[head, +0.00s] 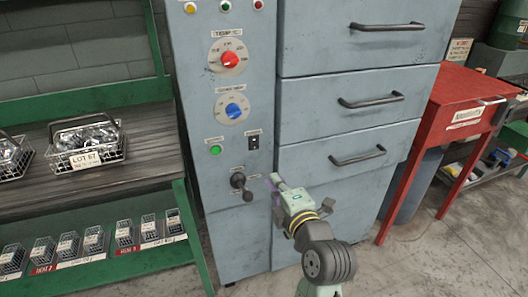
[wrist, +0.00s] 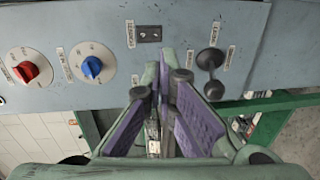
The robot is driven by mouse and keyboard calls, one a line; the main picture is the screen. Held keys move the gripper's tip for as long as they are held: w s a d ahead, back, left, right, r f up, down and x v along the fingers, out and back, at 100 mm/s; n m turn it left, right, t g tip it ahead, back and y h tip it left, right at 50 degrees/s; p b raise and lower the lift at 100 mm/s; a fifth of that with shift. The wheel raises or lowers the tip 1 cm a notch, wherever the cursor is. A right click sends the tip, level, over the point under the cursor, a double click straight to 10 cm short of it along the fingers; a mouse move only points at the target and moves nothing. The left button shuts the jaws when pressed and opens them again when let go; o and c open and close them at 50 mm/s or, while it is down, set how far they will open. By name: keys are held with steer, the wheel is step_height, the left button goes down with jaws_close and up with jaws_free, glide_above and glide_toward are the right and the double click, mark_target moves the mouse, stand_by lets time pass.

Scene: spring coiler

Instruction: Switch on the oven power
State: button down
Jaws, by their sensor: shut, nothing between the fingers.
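The grey oven cabinet (head: 225,120) carries a control panel with a red dial (head: 230,60), a blue dial (head: 233,110), a green button (head: 215,150), a small black switch (head: 253,142) and a black lever (head: 240,183). The lever's ball end points down to the right in the head view. My gripper (head: 276,181) is shut and empty, right of the lever. In the wrist view the panel looks turned; my gripper (wrist: 163,80) is below the switch (wrist: 149,34) and left of the lever (wrist: 210,60). The green button is hidden there.
Cabinet drawers with dark handles (head: 358,156) are right of the panel. A green-framed bench (head: 90,100) with wire baskets stands at the left. A red table (head: 460,100) and a grey bin (head: 410,185) stand at the right. Floor shows at the lower right.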

steer(key=p, duration=0.2)
glide_toward(255, 149)
steer(key=x, duration=0.6)
steer(key=shift+w+a, duration=0.15)
steer(key=shift+w, duration=0.05)
steer(key=shift+w+f, duration=0.15)
steer(key=shift+w, duration=0.1)
steer(key=shift+b, duration=0.4)
steer(key=b, duration=0.2)
steer(key=f+b, duration=0.1)
steer(key=b, duration=0.1)
steer(key=shift+w+a+f+t, duration=0.1)
steer(key=shift+w+a+t, duration=0.05)
steer(key=shift+w+t, duration=0.25)
steer(key=shift+s+r+p, duration=0.1)
steer(key=shift+r+p, duration=0.4)
steer(key=shift+r, duration=0.05)
steer(key=shift+f, duration=0.1)
